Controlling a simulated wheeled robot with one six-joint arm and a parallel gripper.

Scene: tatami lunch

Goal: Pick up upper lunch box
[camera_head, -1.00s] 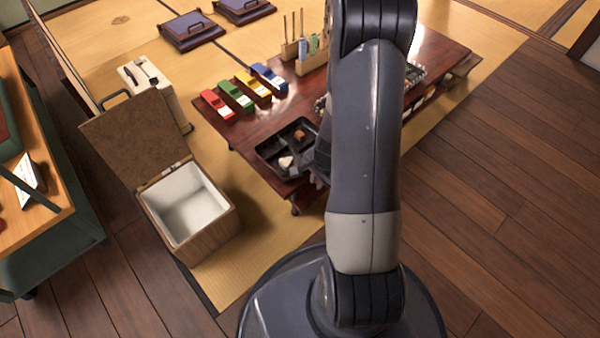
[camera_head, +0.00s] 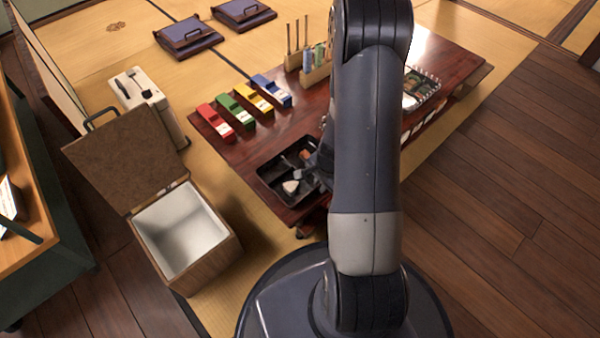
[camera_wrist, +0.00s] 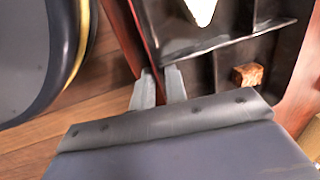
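The upper lunch box (camera_head: 264,180) is a black divided tray at the near left end of the low red-brown table. A pale piece of food and a brown piece lie in its compartments. In the wrist view the black inside of the lunch box (camera_wrist: 222,70) fills the upper right, with dividers, a white piece and a brown cube. My gripper (camera_wrist: 159,82) has its two grey fingers close together, one on each side of the box's near wall, and looks shut on it. In the head view my arm hides the box's right part and most of the gripper.
The low table (camera_head: 222,150) also bears red, green, yellow and blue items (camera_head: 243,104) and a wooden holder (camera_head: 316,75). An open, empty cooler box (camera_head: 228,252) stands on the floor at left, with a white case (camera_head: 165,112) behind it. The floor at right is clear.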

